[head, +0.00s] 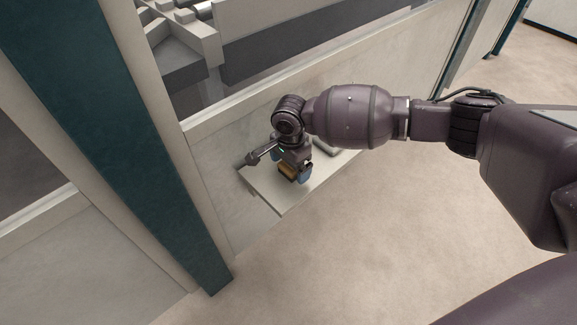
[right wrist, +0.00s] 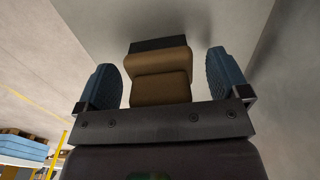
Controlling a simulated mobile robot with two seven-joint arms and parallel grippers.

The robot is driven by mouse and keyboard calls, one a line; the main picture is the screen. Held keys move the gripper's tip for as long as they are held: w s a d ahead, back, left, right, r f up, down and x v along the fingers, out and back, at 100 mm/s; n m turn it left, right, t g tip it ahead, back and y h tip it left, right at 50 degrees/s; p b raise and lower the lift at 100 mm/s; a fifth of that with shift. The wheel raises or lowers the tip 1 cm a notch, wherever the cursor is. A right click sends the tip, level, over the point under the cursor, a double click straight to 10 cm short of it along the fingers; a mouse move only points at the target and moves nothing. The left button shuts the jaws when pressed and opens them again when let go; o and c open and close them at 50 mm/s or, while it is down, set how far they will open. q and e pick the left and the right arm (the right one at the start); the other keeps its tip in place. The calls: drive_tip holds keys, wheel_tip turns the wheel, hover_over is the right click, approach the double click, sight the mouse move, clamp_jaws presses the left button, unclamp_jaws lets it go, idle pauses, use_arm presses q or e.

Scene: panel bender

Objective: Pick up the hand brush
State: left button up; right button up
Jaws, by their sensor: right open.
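The hand brush (head: 287,171) looks like a brown block with a dark end. It is at the small pale shelf (head: 282,202) against the machine's front panel. My right gripper (head: 291,165) is over the shelf, its blue fingertips on either side of the brush. In the right wrist view the brush (right wrist: 160,80) sits between the two open blue fingers (right wrist: 163,80), with a visible gap on each side. My right arm hides part of the shelf. My left gripper is not in view.
A dark grey object (head: 325,146) lies farther along the shelf, partly hidden by my arm. A grey rod-like piece (head: 258,155) shows left of the gripper. A teal post (head: 120,150) stands at left. The floor (head: 340,250) in front is clear.

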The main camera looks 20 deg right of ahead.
drive_tip(key=shift+r, duration=0.2)
drive_tip(key=shift+c, duration=0.9)
drive_tip(key=c, duration=0.9)
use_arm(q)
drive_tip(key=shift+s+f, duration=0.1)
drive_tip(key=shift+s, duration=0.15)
use_arm(e)
drive_tip(key=shift+c, duration=0.2)
drive_tip(key=shift+w+r, duration=0.1)
drive_tip(key=shift+r, duration=0.45)
use_arm(q)
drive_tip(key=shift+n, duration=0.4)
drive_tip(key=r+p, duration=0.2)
drive_tip(key=p, duration=0.1)
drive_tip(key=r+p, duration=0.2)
drive_tip(key=p, duration=0.2)
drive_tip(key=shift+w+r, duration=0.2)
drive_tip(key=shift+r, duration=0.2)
use_arm(e)
wheel_tip(320, 180, up, 19)
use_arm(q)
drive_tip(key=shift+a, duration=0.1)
use_arm(e)
drive_tip(key=shift+f, duration=0.1)
